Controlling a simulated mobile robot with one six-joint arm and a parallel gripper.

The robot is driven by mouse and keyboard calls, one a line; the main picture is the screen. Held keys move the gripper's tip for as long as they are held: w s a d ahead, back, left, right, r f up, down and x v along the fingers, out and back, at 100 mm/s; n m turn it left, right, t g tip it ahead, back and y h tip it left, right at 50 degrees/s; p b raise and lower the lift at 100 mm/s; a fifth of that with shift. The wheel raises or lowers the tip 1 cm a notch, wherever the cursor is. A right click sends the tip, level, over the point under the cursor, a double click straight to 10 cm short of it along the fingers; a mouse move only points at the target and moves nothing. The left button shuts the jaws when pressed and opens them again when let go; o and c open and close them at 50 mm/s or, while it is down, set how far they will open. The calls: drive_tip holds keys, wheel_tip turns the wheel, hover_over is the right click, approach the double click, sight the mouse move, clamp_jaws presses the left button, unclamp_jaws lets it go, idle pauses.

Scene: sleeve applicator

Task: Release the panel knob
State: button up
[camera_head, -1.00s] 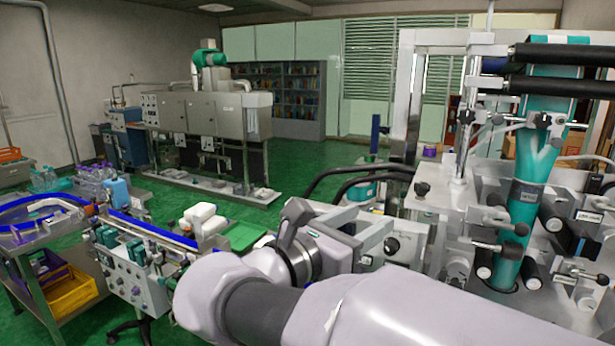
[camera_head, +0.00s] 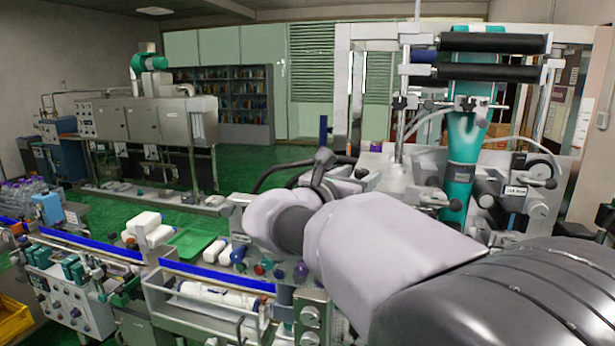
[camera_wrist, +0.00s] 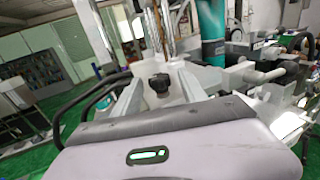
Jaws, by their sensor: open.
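A black lobed knob (camera_wrist: 159,83) shows in the middle of the wrist view, on a pale metal part of the sleeve applicator. My gripper (camera_wrist: 157,77) is open, with its two light grey fingers slanting up on either side of the knob in the picture. I cannot tell whether either finger touches it. In the head view a small black knob (camera_head: 361,173) shows just past my wrist; it looks like the same one. My arm hides the gripper fingers there.
The sleeve applicator (camera_head: 562,190) stands at the right, with a teal sleeve (camera_head: 462,170), black rollers (camera_head: 490,43) and handles close by. Dark hoses run left of my wrist. A blue-edged conveyor (camera_head: 215,270) with white bottles and a green tray (camera_head: 192,242) lies front left.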

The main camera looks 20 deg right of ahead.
clamp_jaws()
